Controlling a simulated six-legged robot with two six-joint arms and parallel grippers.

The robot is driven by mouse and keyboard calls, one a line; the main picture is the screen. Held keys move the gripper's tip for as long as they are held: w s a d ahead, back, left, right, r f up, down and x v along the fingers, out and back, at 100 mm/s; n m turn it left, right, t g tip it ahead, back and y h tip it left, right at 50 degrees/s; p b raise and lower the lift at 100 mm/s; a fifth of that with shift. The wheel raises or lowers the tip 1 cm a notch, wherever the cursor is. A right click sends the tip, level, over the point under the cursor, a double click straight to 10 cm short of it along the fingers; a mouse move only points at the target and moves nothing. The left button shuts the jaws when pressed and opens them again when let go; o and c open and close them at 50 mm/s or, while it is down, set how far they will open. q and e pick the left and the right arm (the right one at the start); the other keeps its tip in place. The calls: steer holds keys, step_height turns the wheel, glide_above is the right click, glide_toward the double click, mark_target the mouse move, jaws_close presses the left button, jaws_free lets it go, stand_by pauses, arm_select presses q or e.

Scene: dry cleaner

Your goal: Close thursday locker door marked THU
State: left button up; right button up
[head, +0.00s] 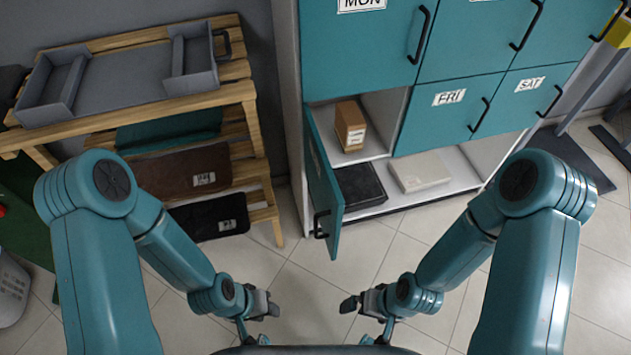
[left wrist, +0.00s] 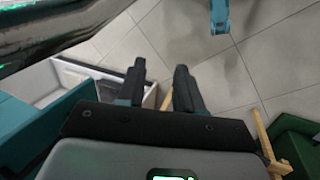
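One teal locker door (head: 325,190) stands open in the head view, swung out toward me from its left edge, below the MON door. Its label is too edge-on to read; it sits left of FRI. Its black handle (head: 321,225) is near the free lower end. The open compartment (head: 376,100) holds a brown box (head: 350,125). My left gripper (head: 266,322) is open and empty, below and left of the door, apart from it. Its spread dark fingers show in the left wrist view (left wrist: 160,92). My right gripper (head: 363,320) is open and empty, below and right of the door.
The FRI door (head: 441,112) and SAT door (head: 524,98) are shut. A lower open shelf holds a black case (head: 360,188) and a pale box (head: 420,171). A wooden rack (head: 256,125) with trays and folded items stands left. The tiled floor (head: 300,285) between my grippers is clear.

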arm_select(q)
steer(key=shift+w, duration=0.1)
steer(key=c, duration=0.5)
steer(key=w+d+r+t+h, duration=0.1)
steer(key=w+t, duration=0.1)
steer(key=w, duration=0.1)
steer(key=w+d+r+m+t+h, duration=0.1)
steer(key=w, duration=0.3)
steer(key=w+d+r+t+b, duration=0.1)
steer(key=w+r+t, duration=0.1)
steer(key=w, duration=0.1)
steer(key=shift+w+d+m+t+h, duration=0.1)
steer(key=shift+w+m+t+h, duration=0.2)
steer(key=shift+h, duration=0.1)
jaws_close()
steer(key=w+d+r+m+t+h+b, duration=0.25)
steer(key=w+r+m+h+b, duration=0.45)
steer(key=b, duration=0.4)
steer(key=m+g+h+b, duration=0.4)
steer(key=m+b, duration=0.4)
steer(key=b, duration=0.8)
glide_toward(334, 231)
steer(key=b+x, duration=0.4)
steer(key=x, duration=0.2)
steer(key=shift+w+f, duration=0.1)
steer(key=shift+f, duration=0.1)
steer(key=shift+w+d+r, duration=0.1)
steer(key=shift+d, duration=0.3)
